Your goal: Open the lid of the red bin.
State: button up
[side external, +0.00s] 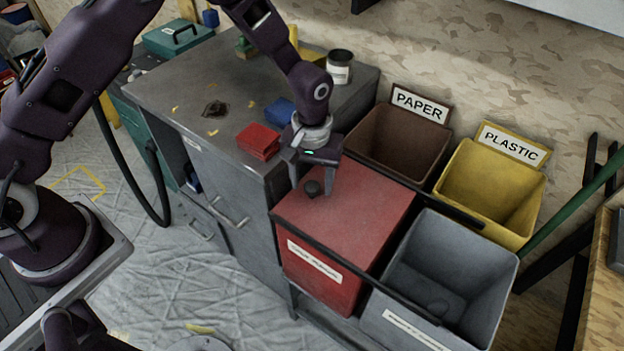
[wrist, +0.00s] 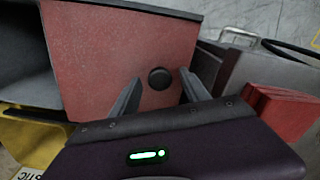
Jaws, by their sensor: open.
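The red bin (side external: 317,276) stands in the front row of bins with its flat red lid (side external: 352,215) shut. A round dark knob (side external: 312,188) sits on the lid near its left back corner. The knob also shows in the wrist view (wrist: 159,78). My gripper (side external: 311,191) points down over the lid with its fingers apart, one to each side of the knob. In the wrist view the knob appears between the two fingertips (wrist: 160,77). I cannot tell whether either finger touches the knob or lid.
A grey open bin (side external: 478,255) adjoins on the right; brown paper (side external: 385,130) and yellow plastic (side external: 470,185) bins stand behind. The grey cabinet (side external: 240,190) at left carries red blocks (side external: 259,141), a blue block (side external: 280,111) and a can (side external: 340,68). Space above the lid is clear except for my arm.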

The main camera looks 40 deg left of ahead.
jog(key=shift+f, duration=0.15)
jog(key=shift+c, duration=0.2)
grip_shut()
dwell(1.2)
